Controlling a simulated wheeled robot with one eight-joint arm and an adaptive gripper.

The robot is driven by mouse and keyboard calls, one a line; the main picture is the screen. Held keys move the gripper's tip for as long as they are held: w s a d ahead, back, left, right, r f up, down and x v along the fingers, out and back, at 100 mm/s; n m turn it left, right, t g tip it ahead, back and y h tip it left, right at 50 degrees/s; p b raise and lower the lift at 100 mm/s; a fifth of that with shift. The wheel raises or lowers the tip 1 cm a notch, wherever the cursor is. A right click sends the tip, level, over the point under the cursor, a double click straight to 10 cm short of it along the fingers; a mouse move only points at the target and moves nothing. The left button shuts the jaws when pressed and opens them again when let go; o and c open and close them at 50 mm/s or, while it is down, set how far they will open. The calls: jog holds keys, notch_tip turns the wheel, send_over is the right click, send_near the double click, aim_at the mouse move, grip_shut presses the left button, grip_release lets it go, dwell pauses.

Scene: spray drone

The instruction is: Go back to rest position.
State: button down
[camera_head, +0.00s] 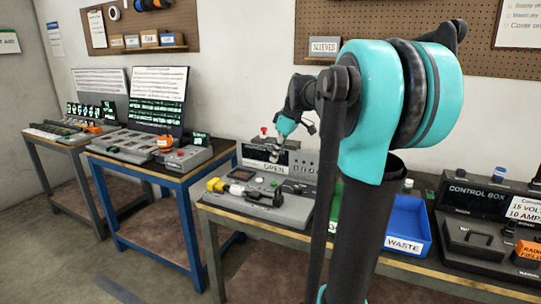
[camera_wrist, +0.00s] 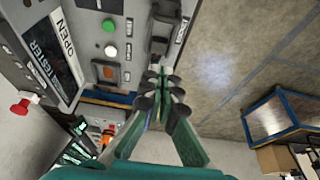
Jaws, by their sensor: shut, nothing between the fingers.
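My gripper (camera_head: 274,154) hangs from my teal and black arm above the tester (camera_head: 285,205) on the middle bench in the head view. In the wrist view my gripper (camera_wrist: 160,78) has its green fingers with dark pads drawn together, with nothing between them. The tester's panel (camera_wrist: 95,20) fills the upper left there, with an OPEN display, a green button (camera_wrist: 108,25) and a red knob (camera_wrist: 20,106). In the head view a yellow and black part (camera_head: 240,192) lies on the tester. My arm hides part of the bench behind it.
A blue waste bin (camera_head: 408,222) and a control box (camera_head: 485,200) stand to the right on the same bench. A blue-framed bench (camera_head: 150,172) with a console stands to the left, another beyond it. Pegboards hang on the wall. Grey floor is clear at lower left.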

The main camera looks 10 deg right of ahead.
jog(key=s+f+m+t+h, duration=0.1)
jog(key=s+f+m+h, duration=0.2)
jog(key=s+f+m, duration=0.7)
jog(key=s+f, duration=1.4)
jog(key=f, duration=0.2)
jog(key=shift+f+m+t, duration=0.2)
jog(key=shift+m+t, duration=0.1)
jog(key=shift+t, duration=0.1)
